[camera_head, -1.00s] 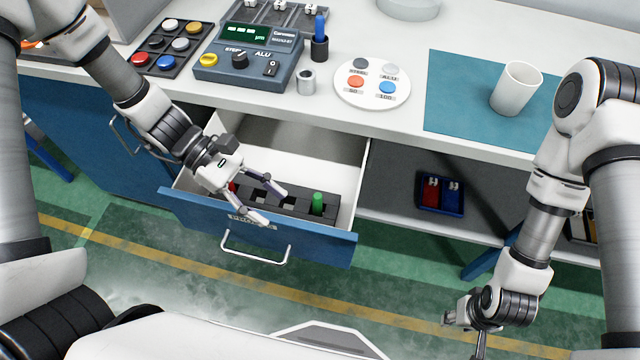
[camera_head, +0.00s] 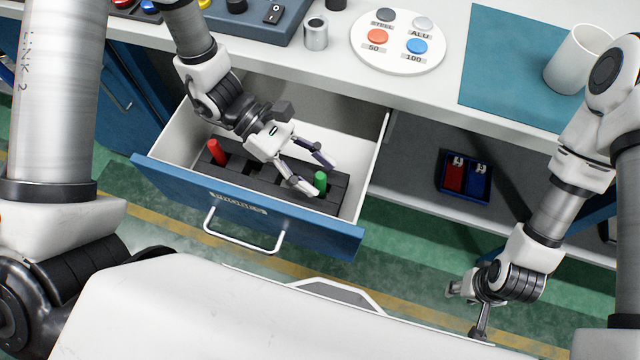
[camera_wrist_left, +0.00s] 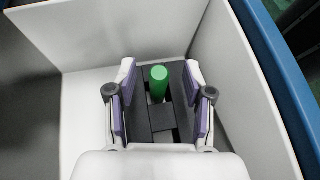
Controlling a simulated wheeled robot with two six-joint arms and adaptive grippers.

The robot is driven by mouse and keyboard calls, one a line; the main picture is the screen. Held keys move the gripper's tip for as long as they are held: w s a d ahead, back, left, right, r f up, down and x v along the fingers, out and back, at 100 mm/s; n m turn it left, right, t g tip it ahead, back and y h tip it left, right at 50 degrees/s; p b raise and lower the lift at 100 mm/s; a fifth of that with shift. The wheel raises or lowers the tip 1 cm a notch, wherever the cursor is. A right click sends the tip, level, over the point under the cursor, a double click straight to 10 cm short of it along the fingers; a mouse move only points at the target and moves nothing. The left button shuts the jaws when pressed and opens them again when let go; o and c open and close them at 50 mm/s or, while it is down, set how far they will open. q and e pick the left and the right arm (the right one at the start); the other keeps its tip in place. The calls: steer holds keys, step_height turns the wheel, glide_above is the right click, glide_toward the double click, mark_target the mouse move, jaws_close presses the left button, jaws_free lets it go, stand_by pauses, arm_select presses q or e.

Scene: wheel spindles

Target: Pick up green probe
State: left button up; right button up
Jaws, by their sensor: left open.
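The green probe (camera_head: 320,182) stands upright in the right end of a black slotted holder (camera_head: 340,196) inside the open drawer (camera_head: 377,165). My left gripper (camera_head: 309,176) is open and empty, just left of the probe. In the left wrist view the green probe (camera_wrist_left: 158,84) shows ahead, between the two open fingers (camera_wrist_left: 160,110), with clear space on both sides. A red probe (camera_head: 217,151) stands in the left end of the holder. My right gripper (camera_head: 465,309) is at the lower right, far from the drawer; its jaws are not clear.
The drawer's blue front with its handle (camera_head: 245,236) faces me, and its white walls surround the holder. The worktop above carries a white disc (camera_head: 398,55) with coloured buttons and a white cup (camera_head: 577,58). A blue tray (camera_head: 466,178) lies on the shelf to the right.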

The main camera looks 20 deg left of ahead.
arm_select(q)
steer(key=shift+d+f, duration=0.4)
steer(key=shift+d, duration=0.25)
steer(key=shift+s+a, duration=0.1)
steer(key=shift+c, duration=0.7)
jaws_close()
steer(key=shift+r, duration=0.1)
